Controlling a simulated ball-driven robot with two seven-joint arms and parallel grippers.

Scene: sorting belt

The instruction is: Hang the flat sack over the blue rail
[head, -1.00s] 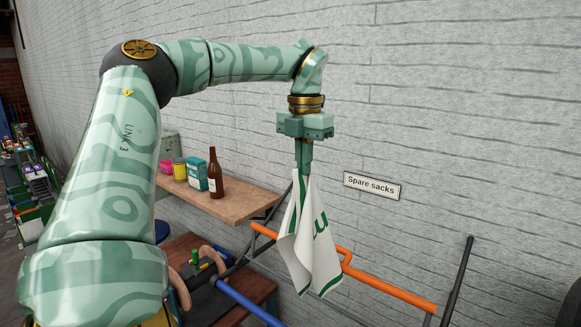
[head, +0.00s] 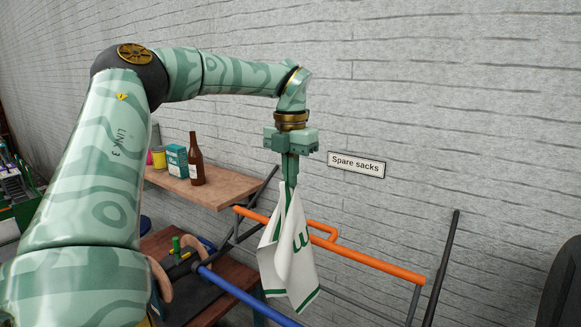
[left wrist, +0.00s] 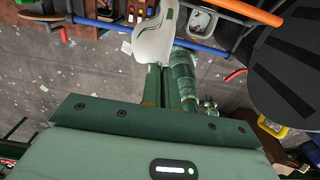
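My left gripper (head: 290,180) points down, shut on the top of the flat sack (head: 285,250). The sack is white with green lettering and green edging and hangs in loose folds. The blue rail (head: 245,295) slopes down to the right at the bottom, passing to the left of and below the sack. In the left wrist view the sack (left wrist: 155,38) covers part of the blue rail (left wrist: 105,24). Whether they touch I cannot tell. My right gripper is not in view.
An orange rail (head: 375,264) runs behind the sack, with dark posts (head: 443,265) at right. A sign (head: 356,165) reading "Spare sacks" is on the white wall. A wooden shelf (head: 225,190) holds a brown bottle (head: 196,165), a teal box (head: 177,160) and a yellow tin (head: 158,157).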

